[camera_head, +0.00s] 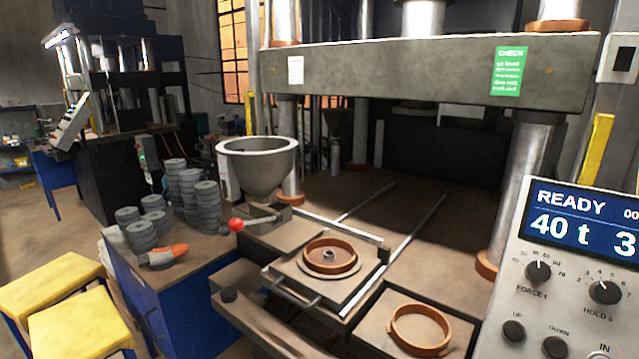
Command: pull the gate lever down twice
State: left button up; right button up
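The gate lever is a thin metal rod with a red ball (236,225) at its left end. Its rod (262,221) runs right, close to level, to the block under the grey hopper (258,165). The hopper is a wide-mouthed funnel standing beside the press table. Its inside bottom is hidden. Below and right of it, an orange-brown ring mould (330,257) with a small hub sits on a sliding plate with a front handle. Neither of my grippers is in view, and nothing touches the lever.
Several stacks of grey discs (189,192) and an orange-and-grey tool (163,255) sit on the blue bench left of the lever. A loose ring (420,330) lies at front. The control panel (575,270) reads READY at right. Yellow stools (80,325) stand at lower left.

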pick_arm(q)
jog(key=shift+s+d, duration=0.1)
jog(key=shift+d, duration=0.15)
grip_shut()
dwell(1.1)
